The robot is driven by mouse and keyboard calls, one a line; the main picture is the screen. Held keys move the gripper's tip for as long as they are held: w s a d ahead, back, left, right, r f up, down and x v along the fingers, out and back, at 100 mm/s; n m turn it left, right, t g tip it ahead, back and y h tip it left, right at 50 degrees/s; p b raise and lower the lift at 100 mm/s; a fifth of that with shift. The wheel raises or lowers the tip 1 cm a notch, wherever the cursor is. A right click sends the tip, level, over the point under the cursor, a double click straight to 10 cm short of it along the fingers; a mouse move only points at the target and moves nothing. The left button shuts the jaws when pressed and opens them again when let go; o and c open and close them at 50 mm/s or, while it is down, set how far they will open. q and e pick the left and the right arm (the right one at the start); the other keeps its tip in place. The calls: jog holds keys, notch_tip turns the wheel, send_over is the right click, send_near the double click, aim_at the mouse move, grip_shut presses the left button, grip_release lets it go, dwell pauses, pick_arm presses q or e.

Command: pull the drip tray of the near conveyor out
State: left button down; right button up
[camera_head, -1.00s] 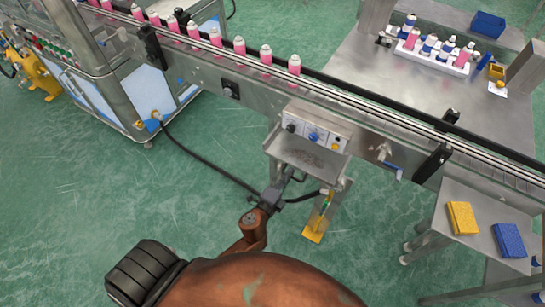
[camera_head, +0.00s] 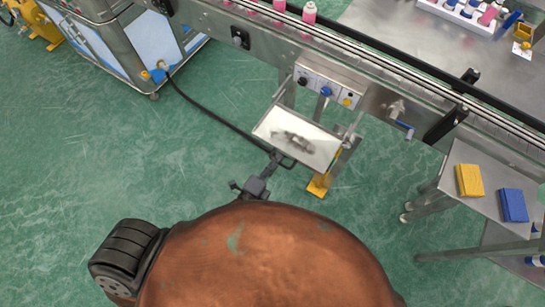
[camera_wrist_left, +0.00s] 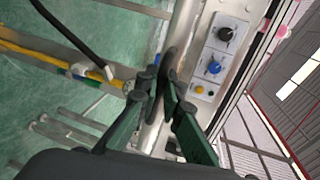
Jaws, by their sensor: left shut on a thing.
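The drip tray (camera_head: 322,153), a shallow metal tray with a dark patch on its floor, sticks out from below the near conveyor (camera_head: 385,75) in the head view. My left gripper (camera_head: 276,160) is at the tray's front edge, on the side toward me. In the left wrist view the fingers of my left gripper (camera_wrist_left: 163,85) are closed around a dark handle (camera_wrist_left: 168,60) on the metal tray edge. The fingers hide part of the handle. My right gripper is not in view.
A control box (camera_head: 328,86) with knobs sits on the conveyor above the tray. A yellow foot (camera_head: 318,187) stands close on the right. A black cable (camera_head: 215,120) runs over the floor at left. A side table (camera_head: 490,165) holds yellow and blue blocks. Green floor is open around.

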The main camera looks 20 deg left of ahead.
pick_arm(q)
jog(key=shift+s+d+f, duration=0.1)
jog(key=shift+f, duration=0.05)
jog(key=c, duration=2.1)
grip_release()
jog(key=v, duration=1.2)
